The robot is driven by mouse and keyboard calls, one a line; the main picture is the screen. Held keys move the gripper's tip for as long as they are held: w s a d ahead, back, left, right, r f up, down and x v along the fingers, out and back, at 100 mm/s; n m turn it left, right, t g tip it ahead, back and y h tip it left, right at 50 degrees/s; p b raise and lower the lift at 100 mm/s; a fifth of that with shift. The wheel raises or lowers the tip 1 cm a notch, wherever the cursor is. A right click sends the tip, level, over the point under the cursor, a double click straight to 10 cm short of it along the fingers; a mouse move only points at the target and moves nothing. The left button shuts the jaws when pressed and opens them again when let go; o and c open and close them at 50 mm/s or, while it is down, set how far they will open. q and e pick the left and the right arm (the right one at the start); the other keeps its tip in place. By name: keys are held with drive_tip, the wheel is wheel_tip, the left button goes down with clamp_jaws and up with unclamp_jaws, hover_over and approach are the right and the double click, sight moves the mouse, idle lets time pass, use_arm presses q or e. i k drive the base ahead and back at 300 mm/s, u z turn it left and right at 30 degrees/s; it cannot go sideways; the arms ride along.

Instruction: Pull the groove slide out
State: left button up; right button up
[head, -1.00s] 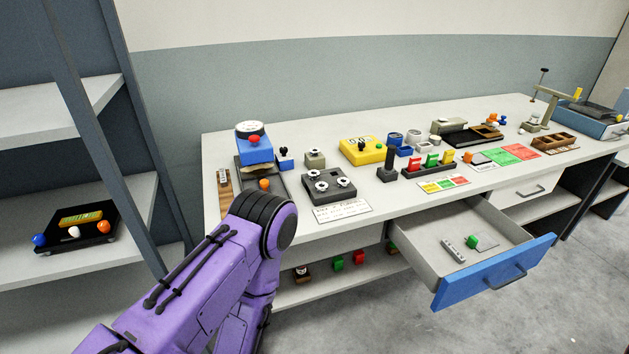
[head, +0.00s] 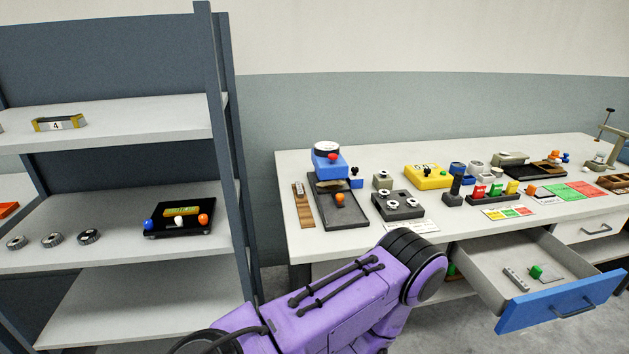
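No part is clearly marked as the groove slide. A dark flat device (head: 343,213) with an orange knob (head: 340,198) on it lies at the left end of the workbench, and I cannot tell whether this is the slide. A blue block with a round white top (head: 327,157) stands at its back end. My purple arm crosses the lower middle in front of the bench, and neither gripper shows.
The workbench (head: 296,170) holds a grey block with round knobs (head: 398,205) and a yellow box (head: 427,177). A blue-fronted drawer (head: 558,305) stands open, jutting forward. A shelf rack (head: 222,130) on the left holds a black box (head: 180,218) and several grey rings.

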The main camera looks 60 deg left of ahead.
sight(338, 198)
drive_tip(key=k, duration=0.3)
drive_tip(key=u, duration=0.95)
